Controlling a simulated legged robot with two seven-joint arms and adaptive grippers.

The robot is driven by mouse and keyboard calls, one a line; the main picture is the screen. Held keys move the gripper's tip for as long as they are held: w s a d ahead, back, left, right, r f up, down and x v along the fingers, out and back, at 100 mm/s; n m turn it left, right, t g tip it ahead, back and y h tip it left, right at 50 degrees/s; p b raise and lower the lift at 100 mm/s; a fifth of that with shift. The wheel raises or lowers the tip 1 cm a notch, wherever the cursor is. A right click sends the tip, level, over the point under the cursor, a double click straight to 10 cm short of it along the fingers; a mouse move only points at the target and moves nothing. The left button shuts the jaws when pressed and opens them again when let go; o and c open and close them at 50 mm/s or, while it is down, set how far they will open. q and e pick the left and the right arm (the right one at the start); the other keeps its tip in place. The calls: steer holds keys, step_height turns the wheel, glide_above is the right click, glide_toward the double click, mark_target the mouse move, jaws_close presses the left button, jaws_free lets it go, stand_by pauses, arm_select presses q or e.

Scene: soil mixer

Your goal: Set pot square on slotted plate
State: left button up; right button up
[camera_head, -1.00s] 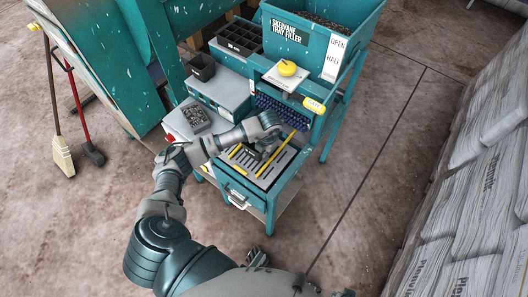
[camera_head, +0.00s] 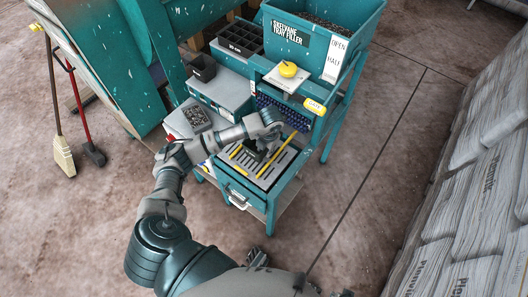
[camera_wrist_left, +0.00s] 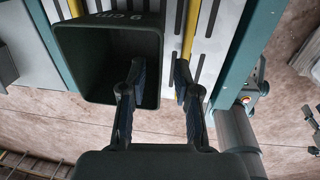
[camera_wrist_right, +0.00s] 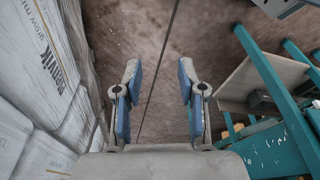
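A dark square pot (camera_wrist_left: 108,62) marked "9 cm" shows in the left wrist view with its open mouth toward the camera, over the slotted plate (camera_wrist_left: 222,30). The plate (camera_head: 275,169) has yellow rails; the right rail (camera_wrist_left: 189,32) runs beside the pot. My left gripper (camera_wrist_left: 160,70) is open, one finger inside the pot and the other outside its right wall, with gaps to the wall. In the head view my gripper hides most of the pot. Whether its base lies flat is hidden. My right gripper (camera_wrist_right: 160,75) is open and empty above the floor.
Another black pot (camera_head: 203,68) stands on the grey box left of the filler. A black cell tray (camera_head: 240,38) lies behind it, and a grit-filled tray (camera_head: 196,117) sits at left. The teal hopper (camera_head: 318,35) rises behind the plate. Stacked bags (camera_head: 480,160) line the right.

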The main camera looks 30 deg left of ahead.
arm_select(q)
step_height(320, 180, up, 9)
steer(key=d+p, duration=0.1)
arm_select(e)
steer(key=f, duration=0.3)
steer(key=shift+s, duration=0.25)
